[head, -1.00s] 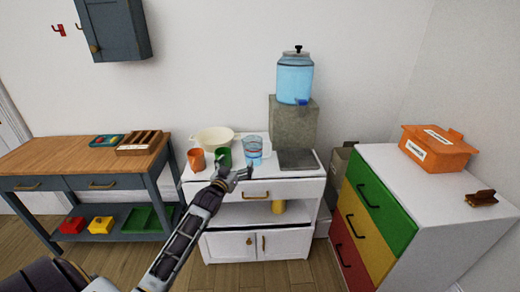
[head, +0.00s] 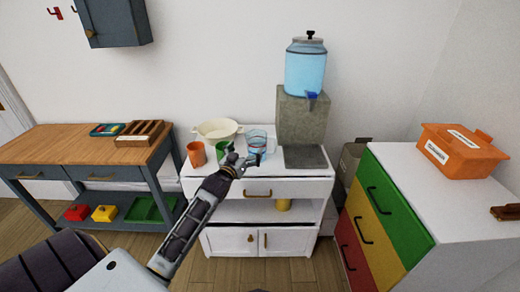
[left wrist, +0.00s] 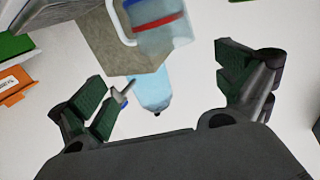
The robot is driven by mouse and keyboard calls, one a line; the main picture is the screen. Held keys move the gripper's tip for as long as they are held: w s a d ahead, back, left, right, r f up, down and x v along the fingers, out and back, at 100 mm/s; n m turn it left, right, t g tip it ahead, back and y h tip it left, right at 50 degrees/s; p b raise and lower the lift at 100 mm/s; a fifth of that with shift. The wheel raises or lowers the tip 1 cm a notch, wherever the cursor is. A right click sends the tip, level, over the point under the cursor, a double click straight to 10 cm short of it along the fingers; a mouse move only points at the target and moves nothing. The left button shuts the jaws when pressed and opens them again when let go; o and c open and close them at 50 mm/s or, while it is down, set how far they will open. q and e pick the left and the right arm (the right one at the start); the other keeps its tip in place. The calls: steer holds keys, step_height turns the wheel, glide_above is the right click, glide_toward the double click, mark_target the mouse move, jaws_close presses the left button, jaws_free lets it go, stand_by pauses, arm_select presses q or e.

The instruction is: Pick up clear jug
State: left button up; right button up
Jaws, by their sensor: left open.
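The clear jug (head: 258,140) stands upright on the white cabinet top, with blue and red bands. It also shows in the left wrist view (left wrist: 168,32), at the top of the picture, with a pale handle on its left side. My left gripper (head: 242,161) is open at the cabinet's front edge, just in front of the jug and low to its left. In the left wrist view its two dark green-padded fingers (left wrist: 165,78) are spread wide with nothing between them gripped. The gripper covers part of the jug's lower area in the head view. My right gripper is not in view.
An orange cup (head: 196,154), a green cup (head: 221,150) and a cream bowl (head: 217,130) stand left of the jug. A blue water dispenser (head: 305,70) on a stone block (head: 302,118) stands right. A coloured drawer unit (head: 400,205) is farther right.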

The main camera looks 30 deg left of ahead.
mark_target(254, 140)
arm_select(q)
steer(key=shift+w, duration=0.2)
steer(key=shift+w+a, duration=0.2)
steer(key=shift+w, duration=1)
steer(key=shift+w+a, duration=0.25)
steer(key=shift+w, duration=0.9)
steer(key=shift+w+a, duration=0.2)
steer(key=shift+w, duration=1)
steer(key=shift+w+a, duration=0.1)
steer(key=shift+w, duration=0.45)
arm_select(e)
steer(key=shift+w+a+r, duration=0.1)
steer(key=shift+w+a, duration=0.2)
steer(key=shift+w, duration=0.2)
arm_select(q)
steer(key=shift+w+f+b, duration=0.1)
steer(key=shift+w+b, duration=0.05)
steer(key=shift+b, duration=0.15)
